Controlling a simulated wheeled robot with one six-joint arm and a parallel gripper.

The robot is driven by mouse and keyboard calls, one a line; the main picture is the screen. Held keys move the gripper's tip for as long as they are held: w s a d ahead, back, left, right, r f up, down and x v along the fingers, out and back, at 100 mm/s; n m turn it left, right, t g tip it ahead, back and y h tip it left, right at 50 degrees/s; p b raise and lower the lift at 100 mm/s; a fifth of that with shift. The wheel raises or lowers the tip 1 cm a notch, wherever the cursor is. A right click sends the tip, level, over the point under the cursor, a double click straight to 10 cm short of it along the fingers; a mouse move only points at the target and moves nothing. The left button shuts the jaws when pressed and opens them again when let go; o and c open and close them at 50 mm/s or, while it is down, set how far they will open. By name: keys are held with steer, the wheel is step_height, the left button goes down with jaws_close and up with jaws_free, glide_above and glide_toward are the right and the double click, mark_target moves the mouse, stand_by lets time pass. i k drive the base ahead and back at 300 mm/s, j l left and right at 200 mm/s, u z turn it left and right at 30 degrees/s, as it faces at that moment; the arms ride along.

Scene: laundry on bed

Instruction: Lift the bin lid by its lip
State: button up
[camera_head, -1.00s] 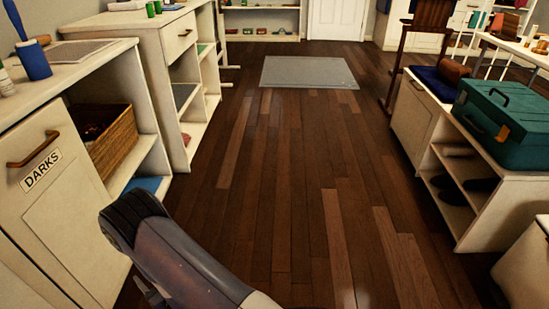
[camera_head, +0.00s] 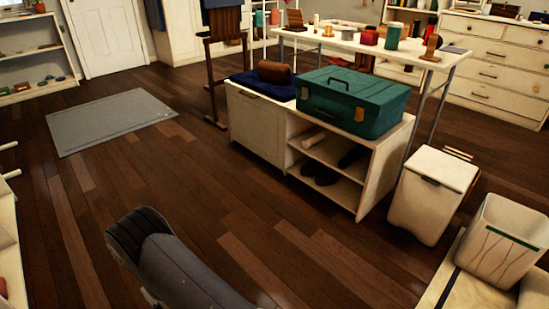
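A white bin (camera_head: 420,208) with a flat lid (camera_head: 443,165) stands on the floor at the right, beside the low white cabinet. The lid looks closed. A small dark lip (camera_head: 430,181) shows at the lid's front edge. Part of my arm shows at the bottom left, far from the bin. My gripper is not in view.
A low cabinet (camera_head: 386,180) with open shelves bears a green case (camera_head: 355,100). A grey mat (camera_head: 108,120) lies at the left. The middle wooden floor (camera_head: 220,210) is clear.

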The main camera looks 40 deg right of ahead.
mark_target(437, 167)
steer(key=i+z, duration=0.1)
steer(key=z, duration=0.35)
steer(key=i+z, duration=0.1)
steer(key=z, duration=0.35)
steer(key=i+z, duration=0.15)
steer(key=z, duration=0.35)
steer(key=i+z, duration=0.1)
steer(key=z, duration=0.35)
steer(key=i+z, duration=0.25)
steer(key=z, duration=0.25)
steer(key=i+z, duration=0.25)
steer(key=z, duration=0.2)
steer(key=i+j+z, duration=0.15)
steer(key=z, duration=0.35)
steer(key=i+j, duration=0.05)
steer(key=i, duration=0.05)
